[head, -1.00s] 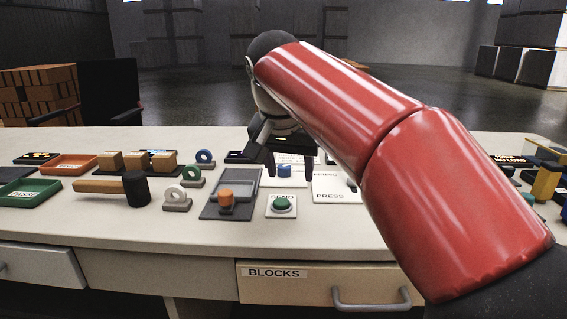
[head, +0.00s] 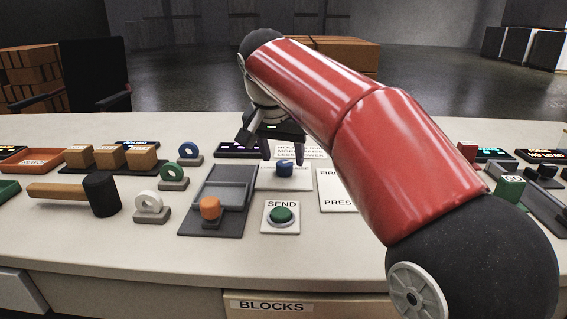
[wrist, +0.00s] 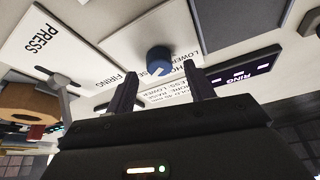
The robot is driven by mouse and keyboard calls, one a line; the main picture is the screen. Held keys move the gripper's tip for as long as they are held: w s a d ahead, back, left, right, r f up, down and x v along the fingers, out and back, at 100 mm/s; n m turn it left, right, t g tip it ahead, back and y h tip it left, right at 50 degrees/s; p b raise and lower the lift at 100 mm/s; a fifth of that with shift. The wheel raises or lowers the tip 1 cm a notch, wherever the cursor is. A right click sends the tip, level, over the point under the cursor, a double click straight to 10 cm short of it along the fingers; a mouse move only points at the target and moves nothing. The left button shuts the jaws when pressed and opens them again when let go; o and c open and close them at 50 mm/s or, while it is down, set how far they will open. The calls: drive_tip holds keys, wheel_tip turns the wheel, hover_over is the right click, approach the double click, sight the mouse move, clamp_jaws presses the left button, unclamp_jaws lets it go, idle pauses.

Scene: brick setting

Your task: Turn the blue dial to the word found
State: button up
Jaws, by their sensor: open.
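The blue dial (head: 285,167) is a round knob on a white plate (head: 270,184) behind the green SEND button. In the wrist view the dial (wrist: 159,60) has a white pointer mark and black words beside it. LOWER is legible; the other words are partly hidden or unclear. I cannot read "found" at the dial. My gripper (head: 283,150) is open and empty. In the wrist view its two dark fingers (wrist: 162,88) stand apart, with the dial showing between and beyond their tips. I see no contact with the dial.
The green SEND button (head: 284,215) is in front of the dial. A grey slider panel with an orange knob (head: 210,208) is to its left. A FIRING/PRESS plate (head: 337,196) is to its right, partly behind my arm. A purple-lit display (head: 238,150) stands behind left.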

drive_tip(key=shift+x, duration=1.2)
drive_tip(key=c, duration=1)
drive_tip(key=shift+o, duration=0.2)
